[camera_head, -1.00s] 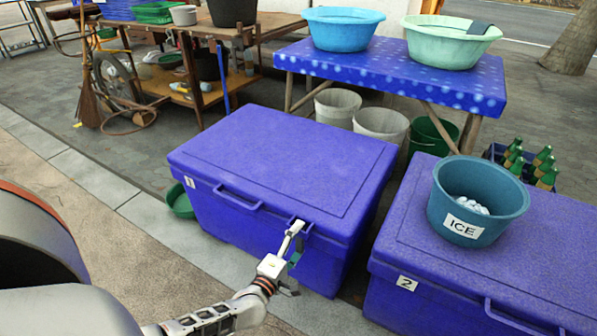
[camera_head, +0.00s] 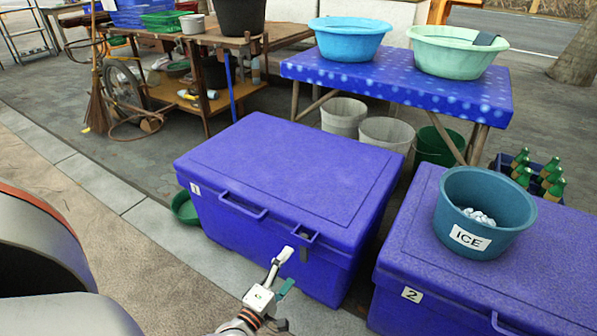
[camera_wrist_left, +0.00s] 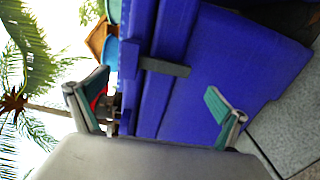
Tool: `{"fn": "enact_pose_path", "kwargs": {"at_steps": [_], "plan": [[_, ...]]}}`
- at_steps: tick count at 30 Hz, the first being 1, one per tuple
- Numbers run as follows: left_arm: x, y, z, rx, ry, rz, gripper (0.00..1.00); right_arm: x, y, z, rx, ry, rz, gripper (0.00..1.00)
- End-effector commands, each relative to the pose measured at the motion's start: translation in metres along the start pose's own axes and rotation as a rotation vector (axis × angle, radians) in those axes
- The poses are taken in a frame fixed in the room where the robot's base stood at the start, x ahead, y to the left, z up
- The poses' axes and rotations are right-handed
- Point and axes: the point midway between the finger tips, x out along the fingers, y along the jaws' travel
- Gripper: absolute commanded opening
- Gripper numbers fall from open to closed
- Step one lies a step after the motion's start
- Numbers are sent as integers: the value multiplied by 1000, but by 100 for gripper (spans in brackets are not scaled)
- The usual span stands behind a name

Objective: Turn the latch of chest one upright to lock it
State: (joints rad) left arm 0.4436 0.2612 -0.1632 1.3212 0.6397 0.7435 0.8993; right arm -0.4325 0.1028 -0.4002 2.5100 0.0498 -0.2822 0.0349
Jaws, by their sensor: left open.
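Chest one (camera_head: 285,180) is a blue lidded box with a white label "1" (camera_head: 195,188), standing left of centre in the head view; its lid is shut. Its latch (camera_wrist_left: 165,67) is a dark grey bar in the left wrist view, crossing the seam between lid and body. With the sky at the picture's left, the bar looks about upright. In the head view the latch (camera_head: 303,254) shows only as a small grey piece below the lid's notch. My left gripper (camera_head: 285,272) is open and empty in front of the latch, apart from it. My right gripper is not in view.
A second blue chest (camera_head: 440,290) labelled "2" stands at the right, with an ICE bucket (camera_head: 485,205) on it. A table (camera_head: 400,88) with two basins stands behind, with buckets beneath. A green bowl (camera_head: 185,207) lies left of chest one. The pavement in front is clear.

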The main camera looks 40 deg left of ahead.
Motion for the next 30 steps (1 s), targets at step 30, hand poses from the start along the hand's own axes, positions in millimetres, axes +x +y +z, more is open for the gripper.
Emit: {"fn": "enact_pose_path", "kwargs": {"at_steps": [30], "plan": [[-43, 2, 1, -2, 0, 3, 100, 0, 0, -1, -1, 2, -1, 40]]}}
